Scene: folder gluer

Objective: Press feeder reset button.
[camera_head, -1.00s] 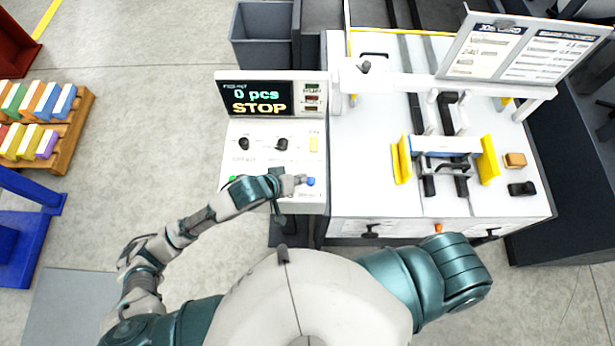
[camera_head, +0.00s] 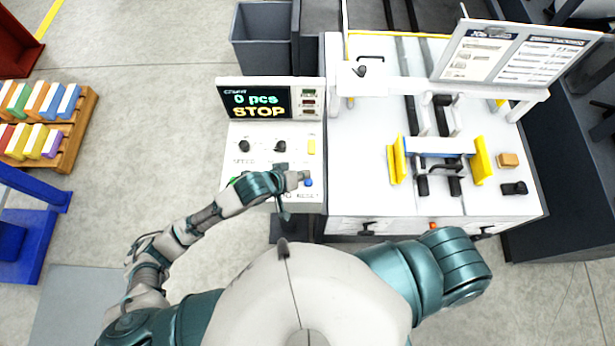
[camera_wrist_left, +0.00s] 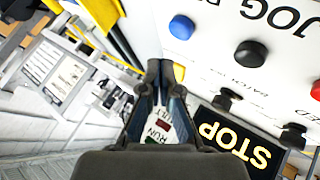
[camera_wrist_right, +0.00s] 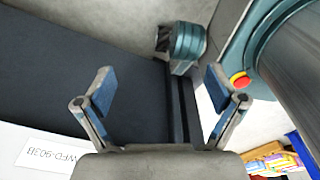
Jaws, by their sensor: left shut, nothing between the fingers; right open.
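The feeder's white control panel (camera_head: 268,172) stands left of the machine. Its display (camera_head: 258,102) reads 0 pcs and STOP. A blue button (camera_head: 308,183) is at its lower right, beside the printed word RESET; it also shows at the top of the left wrist view (camera_wrist_left: 181,27). My left gripper (camera_head: 301,177) is shut and empty, over the panel right beside the blue button. I cannot tell whether it touches the button. In the left wrist view, a black button (camera_wrist_left: 250,54) and a red one (camera_wrist_left: 316,90) show. My right gripper (camera_wrist_right: 160,88) is open and empty.
The white machine bed (camera_head: 365,190) with yellow guides (camera_head: 481,161) lies to the right. A grey bin (camera_head: 265,50) stands behind. Colourful boxes (camera_head: 40,101) fill a rack at left.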

